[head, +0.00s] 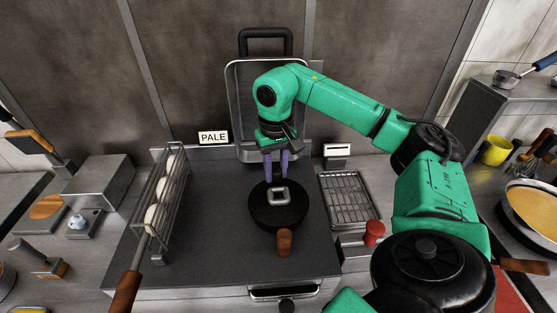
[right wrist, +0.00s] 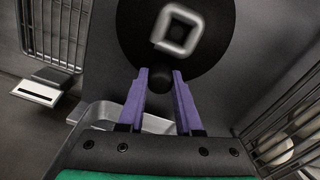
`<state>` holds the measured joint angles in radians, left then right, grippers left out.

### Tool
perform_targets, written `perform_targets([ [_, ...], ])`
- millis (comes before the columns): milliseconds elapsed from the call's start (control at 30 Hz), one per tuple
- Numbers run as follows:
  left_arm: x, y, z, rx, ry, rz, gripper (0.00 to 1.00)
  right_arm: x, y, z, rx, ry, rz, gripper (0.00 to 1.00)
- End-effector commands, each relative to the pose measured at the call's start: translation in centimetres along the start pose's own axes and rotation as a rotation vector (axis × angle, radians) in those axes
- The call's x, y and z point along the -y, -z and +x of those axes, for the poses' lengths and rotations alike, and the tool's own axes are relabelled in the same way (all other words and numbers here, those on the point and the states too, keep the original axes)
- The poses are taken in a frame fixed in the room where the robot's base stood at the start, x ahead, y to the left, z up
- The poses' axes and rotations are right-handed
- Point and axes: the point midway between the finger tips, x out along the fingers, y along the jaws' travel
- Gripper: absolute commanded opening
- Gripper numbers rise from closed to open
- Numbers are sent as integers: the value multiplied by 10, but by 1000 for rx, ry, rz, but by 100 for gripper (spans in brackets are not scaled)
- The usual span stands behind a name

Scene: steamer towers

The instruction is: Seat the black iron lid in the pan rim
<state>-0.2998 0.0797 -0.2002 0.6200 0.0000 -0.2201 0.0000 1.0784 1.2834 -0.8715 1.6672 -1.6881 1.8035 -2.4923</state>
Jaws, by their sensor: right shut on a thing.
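The black iron lid (head: 262,212) is a dark round disc with a pale square loop on top, on the dark worktop in the middle of the head view. It also shows in the right wrist view (right wrist: 215,55). My right gripper (head: 276,176) comes down at its far edge. Its purple fingers (right wrist: 160,78) are shut on a small dark knob at the lid's edge. A wooden handle (head: 284,243) sticks out on the near side, seemingly the pan's. The pan rim is hidden or too dark to make out, so I cannot tell whether the lid sits in it.
A wire rack with pale round pieces (head: 163,185) stands left, a metal grid tray (head: 348,200) right, with a red-topped object (head: 374,232) near it. A PALE sign (head: 213,137) and upright grey panel (head: 240,90) stand behind. Worktop between rack and lid is clear.

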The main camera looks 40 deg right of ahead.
Motion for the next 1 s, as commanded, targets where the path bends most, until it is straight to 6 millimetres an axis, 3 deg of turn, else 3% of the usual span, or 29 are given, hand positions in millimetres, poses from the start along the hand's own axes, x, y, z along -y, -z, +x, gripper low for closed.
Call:
perform_targets([
  [967, 0, 0, 5, 0, 0, 0, 69, 0, 0, 9, 0, 0, 0, 0],
  [1000, 0, -1, 5, 0, 0, 0, 69, 0, 0, 9, 0, 0, 0, 45],
])
